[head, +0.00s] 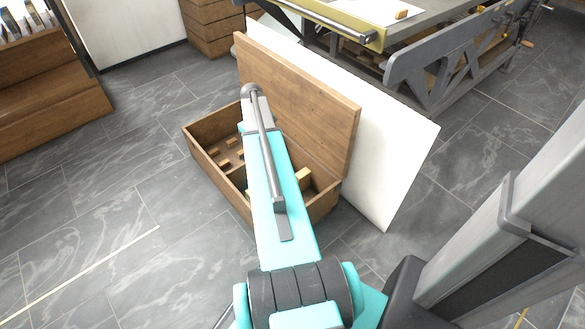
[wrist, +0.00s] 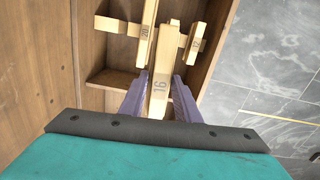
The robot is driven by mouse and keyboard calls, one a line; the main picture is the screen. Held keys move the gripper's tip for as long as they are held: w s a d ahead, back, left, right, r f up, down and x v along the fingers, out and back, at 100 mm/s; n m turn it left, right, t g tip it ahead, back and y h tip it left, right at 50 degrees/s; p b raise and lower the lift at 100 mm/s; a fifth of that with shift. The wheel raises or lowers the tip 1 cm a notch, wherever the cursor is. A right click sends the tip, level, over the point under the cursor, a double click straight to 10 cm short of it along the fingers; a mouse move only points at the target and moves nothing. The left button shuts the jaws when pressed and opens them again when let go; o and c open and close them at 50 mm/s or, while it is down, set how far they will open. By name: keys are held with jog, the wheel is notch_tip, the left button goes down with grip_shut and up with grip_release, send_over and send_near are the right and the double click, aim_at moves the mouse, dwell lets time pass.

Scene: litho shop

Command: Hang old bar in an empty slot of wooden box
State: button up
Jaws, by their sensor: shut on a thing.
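The wooden box (head: 213,179) stands on the floor with its lid (head: 300,95) raised, and my arm reaches over it. In the wrist view, the purple fingers of my gripper (wrist: 160,92) are shut on a pale wooden bar (wrist: 160,75) marked 16. This bar points into the box. Beyond it are a bar marked 20 (wrist: 144,33), just left of it, and another numbered bar (wrist: 195,44) to the right. The box wall (wrist: 212,62) shows at the right. My arm hides the gripper in the head view. I cannot tell whether the held bar touches the box.
A white panel (head: 385,150) leans behind the lid. A press table (head: 440,60) stands at the back right. Wooden shelving (head: 50,95) is at the left. The tiled floor (head: 110,200) left of the box is clear.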

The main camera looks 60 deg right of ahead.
jog(key=s+d+f+b, duration=0.7)
jog(key=s+d+f, duration=0.2)
jog(key=f, duration=0.3)
jog(key=shift+d+m+b, duration=0.3)
jog(key=shift+d, duration=0.3)
jog(key=shift+s+f, duration=0.1)
jog(key=shift+f, duration=0.15)
notch_tip(320, 180, down, 8)
jog(key=b, duration=0.5)
jog(key=shift+r, duration=0.2)
dwell(0.4)
jog(key=o, duration=1.2)
